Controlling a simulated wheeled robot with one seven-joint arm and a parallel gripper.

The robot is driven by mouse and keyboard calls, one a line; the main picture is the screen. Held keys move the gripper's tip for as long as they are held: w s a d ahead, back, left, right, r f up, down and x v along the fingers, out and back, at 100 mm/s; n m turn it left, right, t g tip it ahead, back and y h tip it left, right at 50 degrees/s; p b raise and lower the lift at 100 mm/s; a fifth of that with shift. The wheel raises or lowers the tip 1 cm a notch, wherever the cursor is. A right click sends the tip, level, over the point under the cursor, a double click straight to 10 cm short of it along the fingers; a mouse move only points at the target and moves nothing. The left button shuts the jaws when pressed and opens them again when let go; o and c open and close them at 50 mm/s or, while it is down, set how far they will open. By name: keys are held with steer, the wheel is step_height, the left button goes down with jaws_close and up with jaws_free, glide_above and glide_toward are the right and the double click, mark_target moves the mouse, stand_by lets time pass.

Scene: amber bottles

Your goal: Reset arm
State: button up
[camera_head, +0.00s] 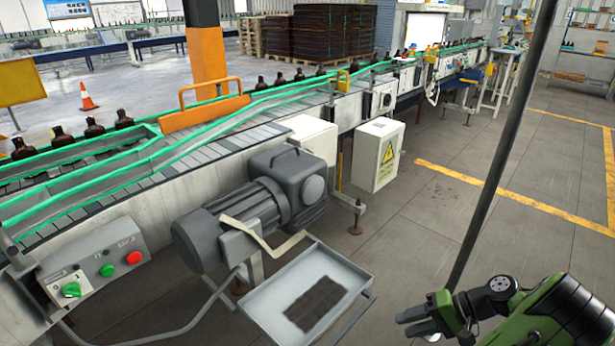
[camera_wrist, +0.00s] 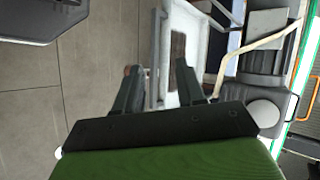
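My green arm reaches in at the lower right of the head view, and my gripper (camera_head: 411,322) points left over the floor, right of the grey tray. In the wrist view my gripper (camera_wrist: 156,72) has its two dark fingers apart, with nothing held between them. The tray's edge and the floor show beyond the fingers. Dark amber bottles (camera_head: 94,128) stand upright on the conveyor (camera_head: 190,140), well away from my gripper.
A grey motor (camera_head: 255,205) and a tray (camera_head: 345,305) jut out from the conveyor. A control box (camera_head: 95,258) is at left, and a white warning cabinet (camera_head: 377,155) stands beyond the motor. A dark pole (camera_head: 490,170) rises behind my arm. Floor at right is clear.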

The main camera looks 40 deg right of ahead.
steer(key=w+a+r+n+g+h+p, duration=0.2)
steer(key=w+a+r+n+g, duration=0.1)
steer(key=w+a+r, duration=0.55)
steer(key=w+a+r+n+g+h+p, duration=0.2)
steer(key=w+a+r+n+g+p, duration=0.3)
steer(key=a+r, duration=0.65)
steer(key=s+a+r+n+t+h+p, duration=0.1)
steer(key=s+a+r+n+t, duration=0.1)
steer(key=s+a+r, duration=0.2)
steer(key=s+a+r+n+t+h+p, duration=0.1)
steer(key=s+a+r+t, duration=0.2)
steer(key=a+r, duration=0.3)
steer(key=s+a, duration=0.1)
steer(key=a, duration=0.1)
steer(key=shift+a+n+h, duration=0.3)
steer(key=shift+a+n, duration=0.1)
